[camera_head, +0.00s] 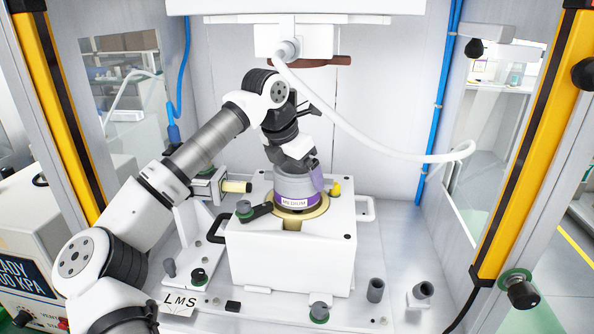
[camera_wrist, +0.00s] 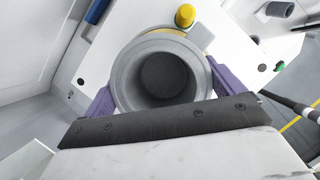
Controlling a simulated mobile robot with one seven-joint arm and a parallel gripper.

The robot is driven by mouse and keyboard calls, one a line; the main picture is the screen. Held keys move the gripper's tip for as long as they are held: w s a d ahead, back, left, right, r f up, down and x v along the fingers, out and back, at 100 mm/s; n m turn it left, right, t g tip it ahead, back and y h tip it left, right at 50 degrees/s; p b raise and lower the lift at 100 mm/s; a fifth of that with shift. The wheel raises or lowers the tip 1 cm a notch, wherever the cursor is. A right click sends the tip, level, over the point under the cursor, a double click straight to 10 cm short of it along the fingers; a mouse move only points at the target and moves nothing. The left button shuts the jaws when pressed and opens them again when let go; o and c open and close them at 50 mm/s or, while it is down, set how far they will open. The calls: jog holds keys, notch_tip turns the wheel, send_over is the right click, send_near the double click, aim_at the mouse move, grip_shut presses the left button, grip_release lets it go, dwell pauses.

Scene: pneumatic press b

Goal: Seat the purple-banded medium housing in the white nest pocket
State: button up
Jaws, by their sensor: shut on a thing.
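The medium housing (camera_head: 296,185) is a grey hollow cylinder with a purple band and a "MEDIUM" label. It stands upright at the round brass-coloured pocket on top of the white nest (camera_head: 290,245). How deep its lower end sits in the pocket is hard to tell. In the wrist view the housing (camera_wrist: 117,78) shows from above as an open round bore. My gripper (camera_head: 315,172) is shut on the housing, with purple fingers on both sides of it in the wrist view (camera_wrist: 160,85).
A yellow knob (camera_head: 335,188) stands on the nest beside the housing, and a black clamp lever with a grey knob (camera_head: 244,208) lies at its left. The press head (camera_head: 293,42) hangs above. Small grey cylinders (camera_head: 375,290) stand on the base plate. Yellow posts (camera_head: 545,130) flank the opening.

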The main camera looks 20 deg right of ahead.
jog(key=shift+f+b, duration=1.3)
jog(key=shift+f, duration=0.5)
jog(key=o, duration=1.1)
jog(key=shift+s+a+r, duration=0.1)
jog(key=shift+a+r, duration=0.1)
jog(key=shift+r, duration=0.25)
jog(key=b+v, duration=0.1)
jog(key=v, duration=0.2)
jog(key=shift+r, duration=0.15)
jog(key=s+a+b, duration=0.1)
jog(key=s+a, duration=0.1)
jog(key=a, duration=0.1)
jog(key=s+a+b, duration=0.1)
jog(key=s+a, duration=0.1)
jog(key=a, duration=0.2)
jog(key=s+a+b, duration=0.2)
jog(key=a, duration=0.1)
jog(key=shift+a+r, duration=0.3)
jog(key=shift+a, duration=0.05)
